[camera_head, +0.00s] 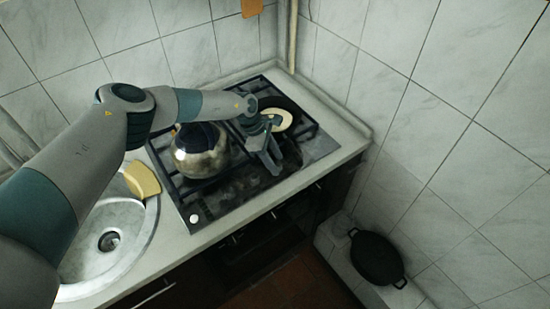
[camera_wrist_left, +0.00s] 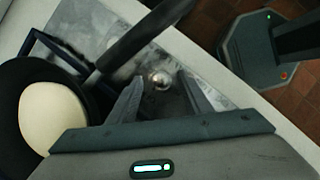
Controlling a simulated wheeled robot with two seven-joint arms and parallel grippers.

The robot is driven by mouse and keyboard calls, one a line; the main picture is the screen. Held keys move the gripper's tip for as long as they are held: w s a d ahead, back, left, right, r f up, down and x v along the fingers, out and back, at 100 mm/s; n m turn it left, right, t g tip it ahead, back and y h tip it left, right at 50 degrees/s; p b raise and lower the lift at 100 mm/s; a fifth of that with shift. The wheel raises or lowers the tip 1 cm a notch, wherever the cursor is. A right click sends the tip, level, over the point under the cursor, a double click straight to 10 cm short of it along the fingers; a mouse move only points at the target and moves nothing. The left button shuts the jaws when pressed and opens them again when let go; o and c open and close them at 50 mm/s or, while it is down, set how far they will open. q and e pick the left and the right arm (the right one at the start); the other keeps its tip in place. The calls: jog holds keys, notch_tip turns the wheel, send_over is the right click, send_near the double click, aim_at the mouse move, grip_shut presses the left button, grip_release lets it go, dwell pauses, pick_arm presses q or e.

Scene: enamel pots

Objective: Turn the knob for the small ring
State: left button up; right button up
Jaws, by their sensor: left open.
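The stove (camera_head: 235,200) has a metal top with black grates. A round silvery knob (camera_wrist_left: 160,80) shows in the left wrist view, on the bare metal close to the stove edge. My left gripper (camera_head: 273,166) is open over the front right of the stove. In the left wrist view its two fingertips (camera_wrist_left: 160,77) lie on either side of the knob, with space around it; whether they are down at its height I cannot tell. Another pale knob (camera_head: 194,218) is at the stove's front left corner. I cannot tell which ring is the small one. My right gripper is not in view.
A shiny kettle (camera_head: 200,158) stands on the left of the stove. A dark pan (camera_wrist_left: 16,88) with a cream disc (camera_wrist_left: 52,118) is beside my gripper, its handle (camera_wrist_left: 150,35) reaching past the fingers. A sink (camera_head: 90,262) is at left, a black pot (camera_head: 376,257) lower right.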

pick_arm(q)
jog(key=shift+f, duration=0.1)
jog(key=c, duration=1.1)
jog(key=shift+o, duration=0.2)
